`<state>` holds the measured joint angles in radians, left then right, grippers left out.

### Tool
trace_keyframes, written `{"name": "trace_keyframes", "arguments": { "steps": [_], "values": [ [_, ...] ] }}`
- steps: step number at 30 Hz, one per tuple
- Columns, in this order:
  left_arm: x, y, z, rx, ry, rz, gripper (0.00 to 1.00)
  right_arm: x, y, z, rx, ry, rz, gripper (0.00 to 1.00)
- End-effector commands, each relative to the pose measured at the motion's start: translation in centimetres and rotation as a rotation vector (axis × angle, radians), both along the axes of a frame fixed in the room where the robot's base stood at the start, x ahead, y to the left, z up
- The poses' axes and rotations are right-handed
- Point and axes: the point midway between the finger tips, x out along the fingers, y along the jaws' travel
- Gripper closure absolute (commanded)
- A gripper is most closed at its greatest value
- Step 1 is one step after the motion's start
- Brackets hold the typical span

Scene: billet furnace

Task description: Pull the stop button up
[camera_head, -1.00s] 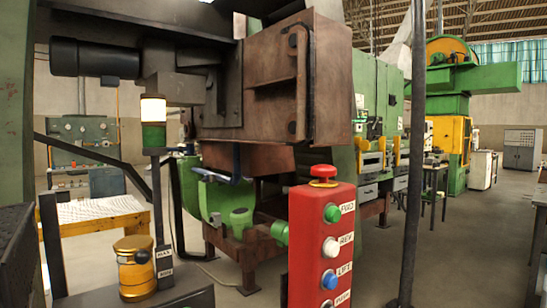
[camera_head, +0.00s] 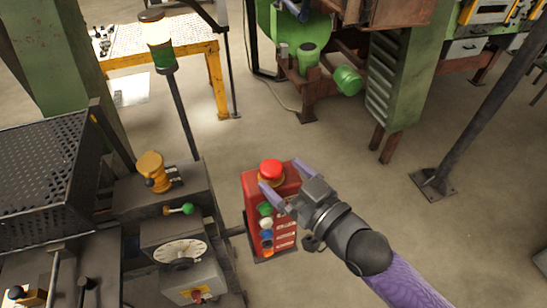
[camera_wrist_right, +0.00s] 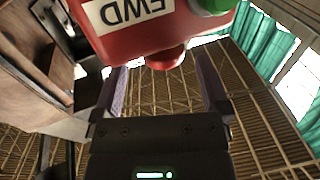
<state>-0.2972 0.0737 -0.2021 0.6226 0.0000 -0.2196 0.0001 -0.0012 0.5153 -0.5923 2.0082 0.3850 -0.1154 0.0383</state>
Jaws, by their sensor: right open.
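The red stop button (camera_head: 271,168) is a mushroom head on top of the red control box (camera_head: 251,210). My right gripper (camera_head: 279,174) comes in from the lower right, its two purple fingers open on either side of the button's near side. In the right wrist view, the button (camera_wrist_right: 166,59) shows at the box's edge, between and beyond the open fingers (camera_wrist_right: 165,88), with gaps on both sides. No contact with the button shows. My left gripper is not in view.
The box face has green, white, blue and orange buttons below the stop button. A grey console (camera_head: 195,189) with a yellow lever (camera_head: 151,165) and a lamp post (camera_head: 181,115) stand to the left. Green machinery (camera_head: 415,85) stands behind. Floor to the right is open.

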Motion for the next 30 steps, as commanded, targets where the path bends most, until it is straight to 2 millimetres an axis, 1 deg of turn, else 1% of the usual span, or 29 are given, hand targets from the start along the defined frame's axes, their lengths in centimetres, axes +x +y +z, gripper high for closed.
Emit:
{"name": "trace_keyframes", "arguments": {
  "steps": [1, 3, 6, 10, 16, 17, 18, 20, 21, 23, 24, 26, 27, 30],
  "values": [
    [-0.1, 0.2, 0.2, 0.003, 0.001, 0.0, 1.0, 0.7, 0.6, 0.2, 0.001, -0.002, 0.0, 0.05],
    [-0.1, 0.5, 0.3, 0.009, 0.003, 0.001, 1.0, 1.5, 1.3, 0.1, -0.001, -0.001, 0.0, 0.05],
    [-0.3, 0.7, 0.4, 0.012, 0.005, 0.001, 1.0, 2.3, 1.9, 0.1, -0.001, 0.0, -0.001, 0.05],
    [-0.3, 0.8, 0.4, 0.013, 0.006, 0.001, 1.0, 2.6, 2.3, 0.0, -0.002, 0.001, 0.0, 0.05],
    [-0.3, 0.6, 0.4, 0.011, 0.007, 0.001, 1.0, 2.7, 2.3, 0.0, -0.002, 0.001, 0.0, 0.05],
    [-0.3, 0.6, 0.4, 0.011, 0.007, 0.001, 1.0, 2.7, 2.3, 0.0, -0.002, 0.001, 0.0, 0.09],
    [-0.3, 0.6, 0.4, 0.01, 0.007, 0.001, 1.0, 2.7, 2.3, 0.0, -0.002, 0.001, -0.001, 0.17],
    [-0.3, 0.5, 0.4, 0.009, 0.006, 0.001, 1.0, 2.7, 2.3, 0.0, -0.003, 0.0, -0.001, 0.3],
    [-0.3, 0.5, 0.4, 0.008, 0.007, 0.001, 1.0, 2.7, 2.3, 0.0, -0.002, 0.001, -0.001, 0.39],
    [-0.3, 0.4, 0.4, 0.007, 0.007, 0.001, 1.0, 2.7, 2.2, 0.0, -0.002, 0.001, -0.001, 0.51],
    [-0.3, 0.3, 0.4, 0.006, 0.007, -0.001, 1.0, 2.7, 2.2, 0.0, -0.002, 0.001, -0.001, 0.6],
    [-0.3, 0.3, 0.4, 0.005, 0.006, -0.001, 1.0, 2.7, 2.2, 0.0, -0.003, 0.0, -0.001, 0.72],
    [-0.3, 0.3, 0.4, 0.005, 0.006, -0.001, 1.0, 2.7, 2.2, 0.0, -0.003, 0.0, -0.001, 0.81],
    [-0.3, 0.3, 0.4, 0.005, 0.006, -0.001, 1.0, 2.6, 2.2, 0.0, -0.003, 0.0, -0.001, 1.0]
  ]
}}
